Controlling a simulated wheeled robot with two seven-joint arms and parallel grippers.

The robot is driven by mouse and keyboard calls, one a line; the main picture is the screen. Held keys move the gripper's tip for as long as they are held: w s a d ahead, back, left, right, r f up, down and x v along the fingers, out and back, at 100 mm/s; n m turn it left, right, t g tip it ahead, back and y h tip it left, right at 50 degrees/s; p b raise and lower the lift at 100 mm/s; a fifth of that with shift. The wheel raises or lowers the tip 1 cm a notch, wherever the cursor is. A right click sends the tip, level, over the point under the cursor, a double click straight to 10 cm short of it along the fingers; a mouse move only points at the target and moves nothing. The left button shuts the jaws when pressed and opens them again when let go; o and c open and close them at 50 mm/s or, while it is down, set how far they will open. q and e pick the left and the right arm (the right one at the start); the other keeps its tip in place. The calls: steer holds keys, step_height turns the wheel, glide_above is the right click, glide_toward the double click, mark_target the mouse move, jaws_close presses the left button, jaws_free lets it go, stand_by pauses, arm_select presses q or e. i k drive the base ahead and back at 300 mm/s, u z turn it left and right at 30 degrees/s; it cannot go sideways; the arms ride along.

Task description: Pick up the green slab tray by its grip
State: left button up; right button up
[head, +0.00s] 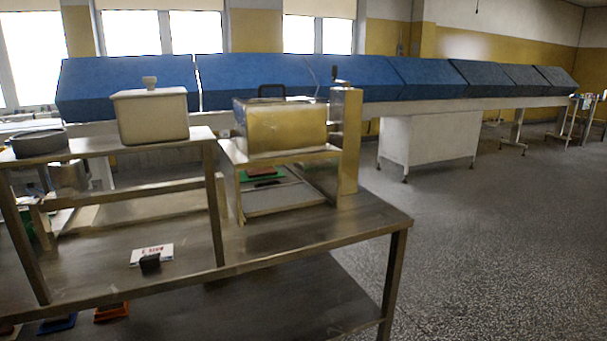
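A green flat tray (247,178) shows under the raised metal box, inside the open frame on the steel table. A brownish-red piece (266,170) lies on or just above it. A small dark part (268,184) shows at its front; I cannot tell if this is its grip. The frame and box hide part of the tray. Neither of my grippers is in view.
The metal box (285,128) with a black handle stands on the frame. Speckled floor (480,250) is clear at right.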

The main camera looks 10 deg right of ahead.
mark_target(255, 175)
steer(key=z, duration=1.65)
steer(key=i, duration=4.4)
steer(key=u, duration=2.6)
steer(key=i, duration=4.85)
steer(key=u, duration=0.6)
